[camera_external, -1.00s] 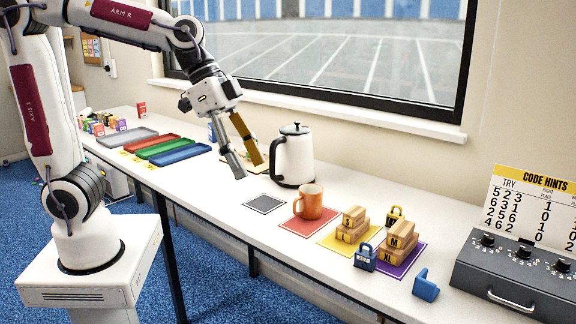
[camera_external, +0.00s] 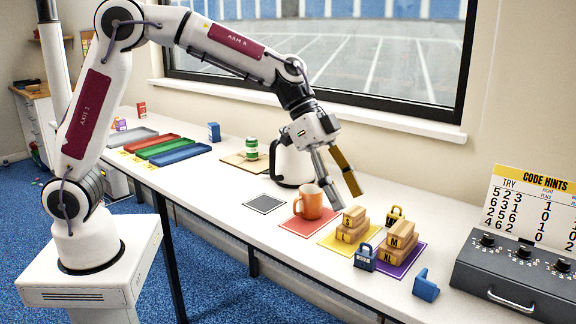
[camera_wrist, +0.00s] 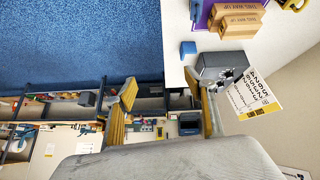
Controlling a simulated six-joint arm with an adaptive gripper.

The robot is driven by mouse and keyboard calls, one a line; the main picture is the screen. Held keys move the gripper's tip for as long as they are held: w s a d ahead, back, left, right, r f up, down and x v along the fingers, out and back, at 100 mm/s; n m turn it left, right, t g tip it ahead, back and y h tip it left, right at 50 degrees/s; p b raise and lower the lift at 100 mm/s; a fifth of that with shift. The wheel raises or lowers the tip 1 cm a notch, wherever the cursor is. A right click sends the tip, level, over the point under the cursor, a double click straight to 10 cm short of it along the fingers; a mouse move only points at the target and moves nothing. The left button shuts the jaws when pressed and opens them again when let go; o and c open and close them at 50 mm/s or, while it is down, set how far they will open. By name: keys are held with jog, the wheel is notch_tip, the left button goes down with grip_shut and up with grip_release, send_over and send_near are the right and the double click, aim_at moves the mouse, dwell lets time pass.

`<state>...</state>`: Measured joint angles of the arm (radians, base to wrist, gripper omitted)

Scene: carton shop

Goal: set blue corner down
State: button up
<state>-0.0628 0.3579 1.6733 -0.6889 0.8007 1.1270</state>
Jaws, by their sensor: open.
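The blue corner (camera_external: 427,285) stands on the white table near its front edge, between the purple mat and the grey box with knobs. It is a small L-shaped block. It also shows in the wrist view, where the blue corner (camera_wrist: 188,48) is beside the grey box. My gripper (camera_external: 343,197) is open and empty, in the air above the area of the mug and the yellow mat, well to the left of the blue corner. Its two spread fingers (camera_wrist: 167,98) show in the wrist view with nothing between them.
An orange mug (camera_external: 309,203) stands on the red mat. Wooden blocks sit on the yellow mat (camera_external: 334,243) and purple mat (camera_external: 408,262), with padlocks (camera_external: 365,258) close by. A kettle (camera_external: 285,165) is behind. The grey box (camera_external: 515,275) bounds the right.

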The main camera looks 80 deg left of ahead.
jog(key=w+f+m, duration=0.1)
jog(key=w+f, duration=0.5)
jog(key=w, duration=0.2)
jog(key=m+h, duration=0.2)
send_near(419, 277)
jog(key=w+f, duration=0.2)
jog(key=f, duration=0.1)
jog(key=shift+a+t, duration=0.15)
jog(key=shift+t, duration=0.25)
jog(key=shift+x, duration=1.25)
jog(key=shift+f, duration=0.15)
jog(key=shift+s+x, duration=0.1)
jog(key=shift+x, duration=1.15)
jog(key=shift+s+x, duration=0.15)
jog(key=shift+x, duration=1.15)
jog(key=shift+f, duration=0.1)
jog(key=c, duration=0.8)
